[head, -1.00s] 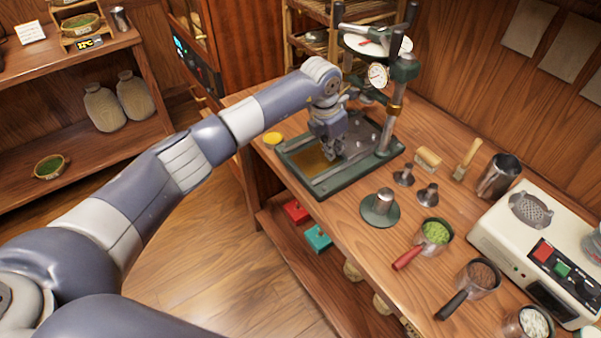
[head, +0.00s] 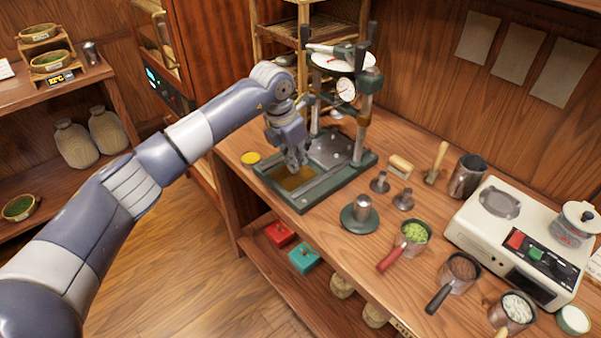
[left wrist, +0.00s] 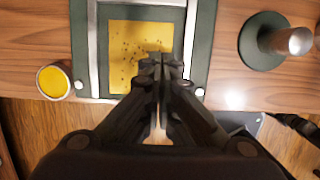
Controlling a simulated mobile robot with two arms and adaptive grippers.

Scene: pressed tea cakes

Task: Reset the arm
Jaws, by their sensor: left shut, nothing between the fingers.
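My left arm reaches in from the left in the head view. Its gripper (head: 297,163) hangs over the front part of the green press base (head: 303,205), pointing down. In the left wrist view the fingers (left wrist: 161,68) are together with nothing between them, above a yellow speckled plate (left wrist: 140,42) set in the press frame. I cannot tell the exact height above it. The press (head: 362,110) has a dial gauge and a round white top. My right gripper is not in view.
On the counter to the right are a weight on a round base (head: 361,210), small metal stampers (head: 380,182), a red-handled pan of green leaves (head: 413,236) and a white machine (head: 520,235). A yellow dish (head: 251,158) sits left of the press. Open floor lies in front.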

